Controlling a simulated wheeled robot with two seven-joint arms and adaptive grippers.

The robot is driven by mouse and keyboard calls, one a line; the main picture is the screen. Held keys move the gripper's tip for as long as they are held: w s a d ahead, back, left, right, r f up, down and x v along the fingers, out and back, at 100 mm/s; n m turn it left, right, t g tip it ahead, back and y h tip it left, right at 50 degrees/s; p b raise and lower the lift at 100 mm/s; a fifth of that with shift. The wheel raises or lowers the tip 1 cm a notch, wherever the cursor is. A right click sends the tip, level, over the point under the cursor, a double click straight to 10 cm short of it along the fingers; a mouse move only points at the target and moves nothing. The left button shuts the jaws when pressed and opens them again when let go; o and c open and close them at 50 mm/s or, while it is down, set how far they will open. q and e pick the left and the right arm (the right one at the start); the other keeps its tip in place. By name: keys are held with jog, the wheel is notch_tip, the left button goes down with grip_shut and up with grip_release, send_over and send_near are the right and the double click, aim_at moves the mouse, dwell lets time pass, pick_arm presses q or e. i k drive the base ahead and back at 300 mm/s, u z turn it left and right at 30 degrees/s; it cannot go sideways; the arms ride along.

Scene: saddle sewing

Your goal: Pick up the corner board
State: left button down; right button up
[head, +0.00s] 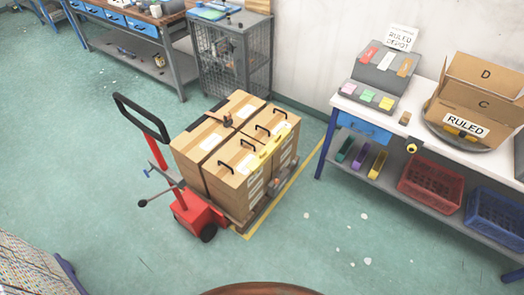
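Several brown cartons with black handles (205,148) stand packed together on a low pallet (262,212). A yellow strip (272,148) lies along the top of the cartons near their right side; it may be the corner board, but I cannot tell for sure. A small dark object (227,121) sits on top of the cartons along a dark strap line. Neither of my grippers is in view.
A red pallet jack (195,215) with a black handle stands at the left of the pallet. A white workbench (412,125) on the right holds an open carton marked RULED (468,110); red (430,185) and blue (495,215) crates sit below. A wire cage (235,60) stands behind. Floor in front is clear.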

aim_at(266, 152)
jog(key=u, duration=0.7)
jog(key=i, duration=1.3)
jog(key=z, duration=0.15)
